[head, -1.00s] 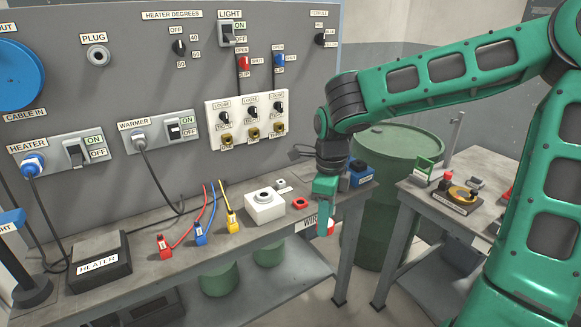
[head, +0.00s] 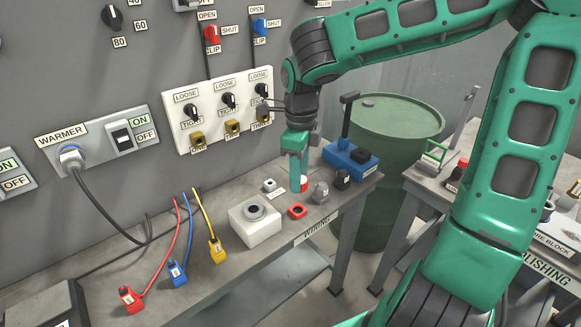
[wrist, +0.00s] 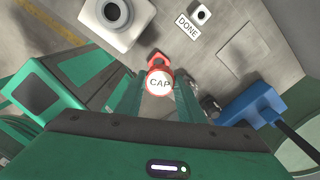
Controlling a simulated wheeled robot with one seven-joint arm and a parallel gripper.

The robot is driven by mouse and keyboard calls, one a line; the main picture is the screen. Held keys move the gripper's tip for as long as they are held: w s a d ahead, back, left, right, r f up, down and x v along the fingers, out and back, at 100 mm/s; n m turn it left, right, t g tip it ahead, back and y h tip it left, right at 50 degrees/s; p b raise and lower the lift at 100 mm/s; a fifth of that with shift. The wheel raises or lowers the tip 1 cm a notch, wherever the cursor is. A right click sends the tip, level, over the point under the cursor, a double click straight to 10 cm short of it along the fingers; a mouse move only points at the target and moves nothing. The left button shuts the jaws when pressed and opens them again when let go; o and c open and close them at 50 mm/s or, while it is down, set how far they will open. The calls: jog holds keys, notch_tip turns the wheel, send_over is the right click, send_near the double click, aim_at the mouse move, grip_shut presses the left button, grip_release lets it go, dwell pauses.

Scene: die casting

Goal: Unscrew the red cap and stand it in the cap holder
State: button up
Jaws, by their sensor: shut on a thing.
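In the head view the cap (head: 304,184) shows only partly behind the fingers. Whether the cap touches anything below is hidden.
A white block with a grey ring (head: 255,222) stands left of the gripper. A small white piece (head: 269,185) is by the "DONE" label (wrist: 187,26). A grey knob-like part (head: 320,191) and a blue block (head: 350,157) stand right. Coloured cable plugs (head: 178,273) lie left.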

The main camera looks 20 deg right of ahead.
jog(key=shift+w, duration=0.1)
dwell(0.3)
jog(key=shift+a+f, duration=0.15)
jog(key=shift+f, duration=2.7)
jog(key=shift+s+f, duration=0.2)
jog(key=shift+f, duration=1)
jog(key=o, duration=1.3)
jog(key=shift+r, duration=0.1)
jog(key=shift+w+r, duration=0.15)
jog(key=shift+r, duration=2.45)
jog(key=shift+w+r, duration=0.1)
jog(key=shift+r, duration=2.45)
